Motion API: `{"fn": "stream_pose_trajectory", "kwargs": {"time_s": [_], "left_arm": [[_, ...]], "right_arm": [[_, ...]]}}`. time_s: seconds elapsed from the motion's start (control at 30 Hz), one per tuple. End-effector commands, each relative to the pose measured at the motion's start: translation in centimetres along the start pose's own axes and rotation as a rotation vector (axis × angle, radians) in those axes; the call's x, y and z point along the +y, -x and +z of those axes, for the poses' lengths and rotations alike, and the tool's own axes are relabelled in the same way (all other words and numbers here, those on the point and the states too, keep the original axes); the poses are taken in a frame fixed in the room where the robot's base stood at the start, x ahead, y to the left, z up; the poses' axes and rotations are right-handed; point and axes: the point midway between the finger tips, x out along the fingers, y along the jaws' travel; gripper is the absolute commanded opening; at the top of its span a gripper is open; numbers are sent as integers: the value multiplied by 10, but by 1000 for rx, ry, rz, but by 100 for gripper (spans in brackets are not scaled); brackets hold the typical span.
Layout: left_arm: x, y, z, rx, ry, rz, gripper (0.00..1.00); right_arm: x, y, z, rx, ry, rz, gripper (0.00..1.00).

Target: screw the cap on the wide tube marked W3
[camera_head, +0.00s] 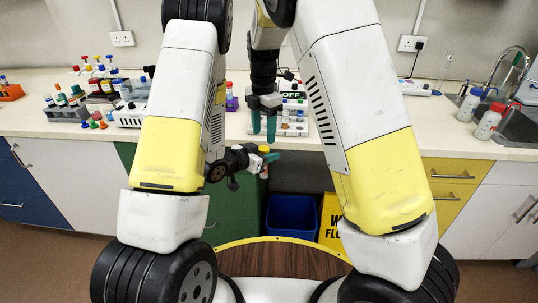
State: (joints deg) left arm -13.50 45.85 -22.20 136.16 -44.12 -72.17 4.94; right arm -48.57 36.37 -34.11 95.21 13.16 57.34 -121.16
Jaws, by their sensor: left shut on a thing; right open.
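My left gripper (268,157) is in front of the bench's front edge, at about counter height. It is shut on a small tube (264,171) that stands about upright with a yellow top (264,149). Whether that top is a separate cap is too small to tell, and no W3 mark can be read. My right gripper (264,137) points down with its teal fingers apart and nothing visible between them. It is above and just behind the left gripper, in front of a white rack (291,128) on the bench.
Racks of coloured-cap tubes (68,108) and small loose caps (94,125) are at the left. A device marked OFF (292,95) stands behind the white rack. Wash bottles (489,121) stand by the sink at the right. A blue bin (291,218) and yellow sign (331,220) are below.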

Motion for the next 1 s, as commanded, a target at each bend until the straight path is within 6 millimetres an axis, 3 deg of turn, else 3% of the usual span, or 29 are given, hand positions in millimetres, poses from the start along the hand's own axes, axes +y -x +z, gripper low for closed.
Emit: {"fn": "stream_pose_trajectory", "kwargs": {"time_s": [0.3, 0.6, 0.77, 1.0], "left_arm": [[0, 0, 0, 0, 0, 0, 0], [0, 0, 0, 0, 0, 0, 0], [0, 0, 0, 0, 0, 0, 0], [0, 0, 0, 0, 0, 0, 0]], "right_arm": [[1, 33, 1, 5, 0, 1, 48], [0, 34, 0, 4, 0, -2, 48], [0, 24, 0, 4, 0, -4, 48], [0, -13, -1, 4, 0, -6, 48]]}}
